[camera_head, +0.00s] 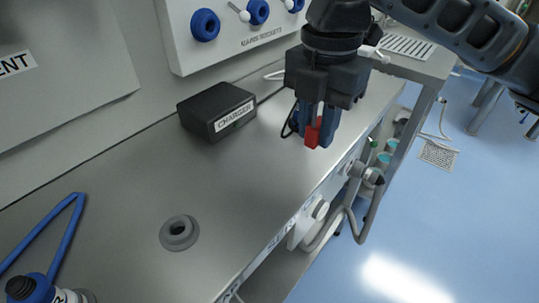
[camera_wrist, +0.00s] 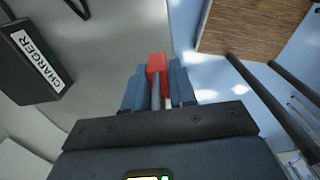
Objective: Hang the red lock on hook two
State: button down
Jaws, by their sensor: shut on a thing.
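The red lock (camera_head: 313,133) is held between the blue fingers of my gripper (camera_head: 319,136), above the right part of the grey counter near its front edge. In the wrist view the lock's red body (camera_wrist: 157,63) shows at the fingertips, with its grey shackle (camera_wrist: 156,95) running back between the fingers. My gripper (camera_wrist: 158,75) is shut on it. The lock appears clear of the counter. I cannot make out hook two in either view.
A black box labelled CHARGER (camera_head: 216,110) stands left of my gripper on the counter (camera_head: 130,170). A white wall panel with blue round sockets (camera_head: 205,25) is behind. A grey ring (camera_head: 179,233) lies in front. Pipes and a valve (camera_head: 373,177) stick out below the counter edge.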

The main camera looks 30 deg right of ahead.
send_over(270, 169)
notch_tip(270, 169, down, 5)
jog(key=shift+r, duration=0.2)
jog(key=shift+f+p, duration=0.35)
jog(key=shift+f, duration=1.45)
jog(key=shift+f, duration=0.1)
jog(key=shift+f, duration=0.2)
jog(key=c, duration=0.9)
grip_release()
jog(key=shift+r+b, duration=0.1)
jog(key=shift+b, duration=0.35)
jog(key=r, duration=0.8)
jog(key=shift+a+p, duration=0.3)
jog(key=shift+a, duration=0.05)
